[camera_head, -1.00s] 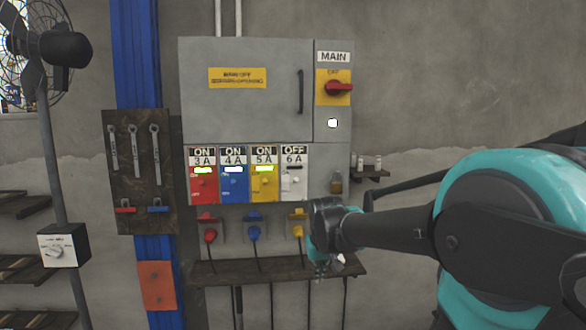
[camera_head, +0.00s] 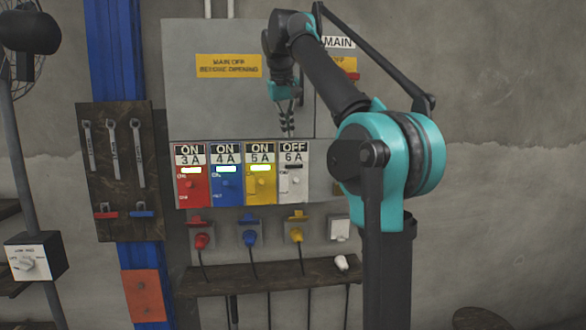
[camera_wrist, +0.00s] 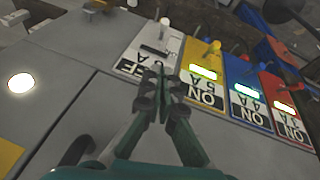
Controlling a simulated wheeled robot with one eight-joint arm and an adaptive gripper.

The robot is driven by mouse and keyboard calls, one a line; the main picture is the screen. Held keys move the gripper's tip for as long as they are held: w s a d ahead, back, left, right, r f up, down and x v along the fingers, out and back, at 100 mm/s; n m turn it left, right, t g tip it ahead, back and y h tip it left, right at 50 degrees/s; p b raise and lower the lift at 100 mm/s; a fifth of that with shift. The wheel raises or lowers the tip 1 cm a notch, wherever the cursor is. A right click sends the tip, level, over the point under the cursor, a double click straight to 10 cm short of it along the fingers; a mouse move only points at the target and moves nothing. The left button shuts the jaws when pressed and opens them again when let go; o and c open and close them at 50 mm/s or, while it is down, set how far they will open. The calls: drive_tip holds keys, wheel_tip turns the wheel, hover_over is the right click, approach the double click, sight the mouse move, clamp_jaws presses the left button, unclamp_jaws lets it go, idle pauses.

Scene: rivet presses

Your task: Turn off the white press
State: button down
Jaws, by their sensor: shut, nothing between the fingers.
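The white breaker (camera_head: 293,172) is the rightmost of the row on the grey cabinet, and its label reads OFF, 6 A. It also shows in the wrist view (camera_wrist: 148,62). A white plug (camera_head: 341,262) lies on the shelf below the white socket (camera_head: 339,228), apart from it. My gripper (camera_head: 288,132) is shut and empty, pointing down in front of the cabinet door just above the breaker row. In the wrist view its fingertips (camera_wrist: 165,72) appear over the white breaker's label. Contact cannot be told. No press itself is in view.
Red (camera_head: 192,186), blue (camera_head: 227,184) and yellow (camera_head: 261,183) breakers read ON with lit windows. Their plugs sit in the sockets below. The MAIN switch (camera_head: 352,76) is partly behind my arm. A wooden shelf (camera_head: 230,283) runs beneath. A tool board (camera_head: 120,220) hangs left.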

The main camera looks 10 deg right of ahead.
drive_tip(key=shift+f, duration=0.1)
hover_over(295, 182)
drive_tip(key=w+a, duration=0.1)
drive_tip(key=w, duration=0.2)
drive_tip(key=f, duration=0.8)
drive_tip(key=shift+s+f, duration=0.2)
drive_tip(key=shift+f, duration=0.15)
drive_tip(key=f, duration=0.1)
drive_tip(key=s+f, duration=0.1)
drive_tip(key=f, duration=0.1)
drive_tip(key=shift+s+d+f, duration=0.2)
drive_tip(key=shift+d+f, duration=0.1)
drive_tip(key=shift+s+f, duration=0.1)
drive_tip(key=shift+f, duration=0.1)
drive_tip(key=shift+s+f+t, duration=0.25)
drive_tip(key=shift+s+t, duration=0.1)
drive_tip(key=shift+t, duration=0.35)
drive_tip(key=f+t, duration=0.1)
drive_tip(key=s+t, duration=0.1)
drive_tip(key=t, duration=0.1)
drive_tip(key=shift+s+f, duration=0.25)
drive_tip(key=shift+f, duration=0.15)
drive_tip(key=f+t, duration=0.2)
drive_tip(key=t, duration=0.1)
drive_tip(key=shift+s+m, duration=0.3)
drive_tip(key=shift+s, duration=0.05)
drive_tip(key=shift+r, duration=0.2)
